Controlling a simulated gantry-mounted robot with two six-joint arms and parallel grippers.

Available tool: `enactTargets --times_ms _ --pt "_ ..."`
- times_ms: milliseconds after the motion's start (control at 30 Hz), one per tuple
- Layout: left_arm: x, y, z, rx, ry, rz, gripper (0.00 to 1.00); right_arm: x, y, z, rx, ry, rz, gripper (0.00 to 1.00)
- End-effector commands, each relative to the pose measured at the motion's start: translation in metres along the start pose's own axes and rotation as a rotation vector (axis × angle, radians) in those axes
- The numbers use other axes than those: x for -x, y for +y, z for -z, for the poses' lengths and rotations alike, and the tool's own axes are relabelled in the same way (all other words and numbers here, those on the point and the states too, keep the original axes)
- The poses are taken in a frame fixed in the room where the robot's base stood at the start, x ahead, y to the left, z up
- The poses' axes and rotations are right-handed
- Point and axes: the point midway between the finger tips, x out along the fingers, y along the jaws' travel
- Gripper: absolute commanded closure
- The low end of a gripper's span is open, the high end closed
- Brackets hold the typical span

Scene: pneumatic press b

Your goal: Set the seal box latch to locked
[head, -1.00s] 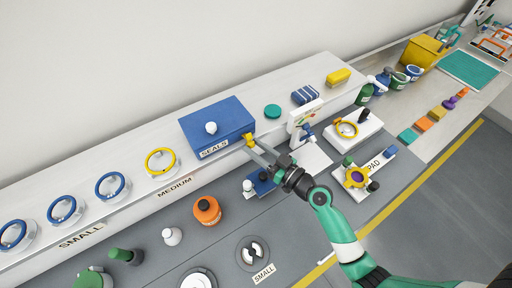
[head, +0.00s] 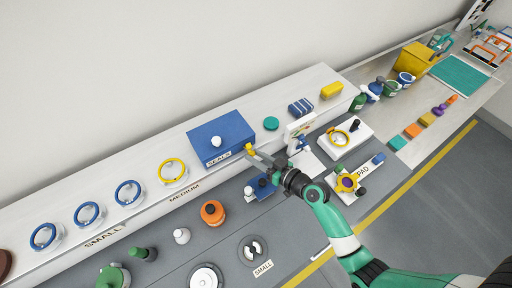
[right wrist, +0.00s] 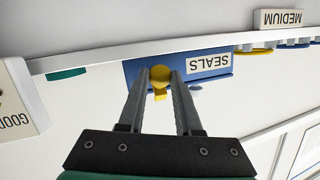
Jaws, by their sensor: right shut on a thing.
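The blue seal box (head: 222,136) with a white knob on its lid and a "SEALS" label stands on the raised white shelf. Its yellow latch (head: 249,149) sits on the box's front right corner. In the right wrist view the latch (right wrist: 160,78) shows as a round yellow knob with a small tab, between my fingertips. My right gripper (head: 254,153) reaches in from the right and is shut on the latch; the wrist view shows the gripper (right wrist: 161,80) with a finger on each side. The lid looks closed. My left gripper is not in view.
A teal disc (head: 271,123) and a striped blue block (head: 300,106) lie on the shelf right of the box. A white upright panel (head: 299,127) stands close to my right gripper.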

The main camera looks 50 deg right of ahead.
Motion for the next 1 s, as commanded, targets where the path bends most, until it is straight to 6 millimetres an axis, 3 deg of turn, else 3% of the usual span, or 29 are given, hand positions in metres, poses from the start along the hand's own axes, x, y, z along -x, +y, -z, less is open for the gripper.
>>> enactTargets --times_ms 33,100,400,700,1000 --pt "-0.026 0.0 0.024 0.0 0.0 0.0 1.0 0.005 -0.004 0.02 -0.011 -0.042 -0.006 1.0" --pt "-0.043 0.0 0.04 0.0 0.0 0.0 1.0 0.005 -0.005 0.024 -0.027 -0.104 -0.016 1.0" --pt "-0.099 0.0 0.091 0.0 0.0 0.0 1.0 0.002 -0.007 0.037 -0.104 -0.372 -0.057 1.0" --pt "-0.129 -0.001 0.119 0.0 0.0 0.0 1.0 -0.004 -0.006 0.046 -0.172 -0.606 -0.094 1.0" --pt "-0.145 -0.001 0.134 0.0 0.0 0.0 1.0 -0.008 -0.006 0.049 -0.212 -0.744 -0.116 1.0"
